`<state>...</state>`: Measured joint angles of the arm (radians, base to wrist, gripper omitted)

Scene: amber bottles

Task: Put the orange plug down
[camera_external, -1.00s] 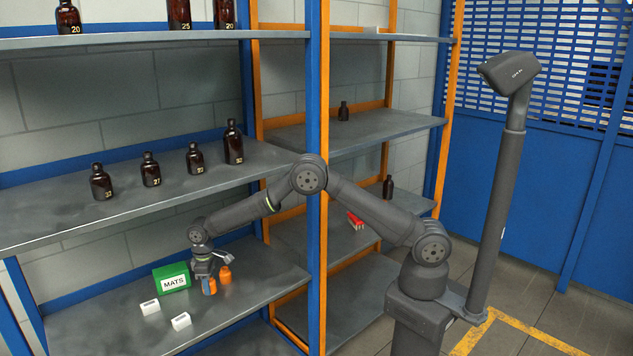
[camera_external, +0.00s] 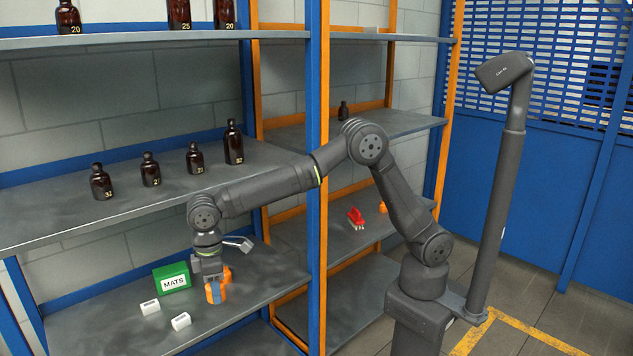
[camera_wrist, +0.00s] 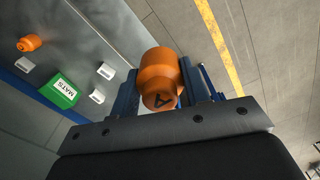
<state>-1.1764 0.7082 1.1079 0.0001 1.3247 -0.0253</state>
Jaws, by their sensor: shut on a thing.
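My gripper (camera_wrist: 161,92) is shut on an orange plug (camera_wrist: 160,78) marked with a dark letter, held between its two blue fingers. In the external view my gripper (camera_external: 216,289) points down over the front part of the lower left shelf (camera_external: 258,284); orange shows around its fingers. I cannot tell there whether the plug touches the shelf. A second orange plug (camera_wrist: 28,43) stands on the shelf in the wrist view, apart from my gripper; in the external view it is mostly hidden or merges with the fingers.
A green MATS box (camera_external: 172,277) stands left of my gripper, with white blocks (camera_external: 150,307) (camera_external: 181,321) in front of it. Amber bottles (camera_external: 151,170) line the shelf above. A blue post (camera_external: 318,180) stands to the right. The shelf right of my gripper looks clear.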

